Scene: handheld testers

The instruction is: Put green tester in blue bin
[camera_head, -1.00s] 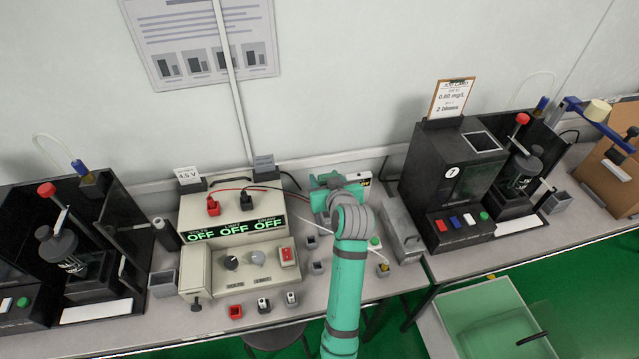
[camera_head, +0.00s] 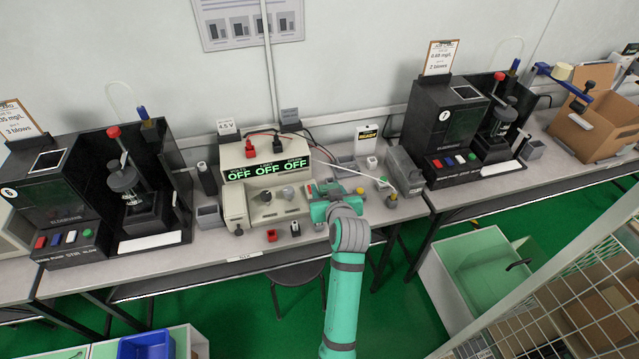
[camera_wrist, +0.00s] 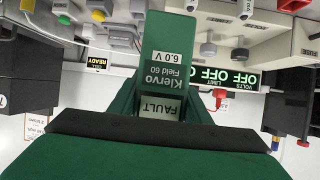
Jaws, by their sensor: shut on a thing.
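The green tester (camera_wrist: 165,50) is in my gripper, close in front of the wrist camera. Its labels read "Klervo Field 60", "6.0 V" and "FAULT", upside down in that view. My gripper (camera_wrist: 165,118) is shut on it. In the head view my gripper (camera_head: 325,200) is over the front part of the bench, just right of the beige power unit. The tester is hard to make out there, mostly hidden by my arm. The blue bin (camera_head: 147,345) is at the bottom left, low by the green floor and partly cut off by the frame edge.
The beige power unit (camera_head: 262,168) shows OFF three times. A "READY" sign (camera_head: 366,138) stands behind small parts on the bench. Black machines stand left (camera_head: 135,190) and right (camera_head: 445,125). A stool (camera_head: 298,275) is under the bench. A wire cage (camera_head: 560,290) is at lower right.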

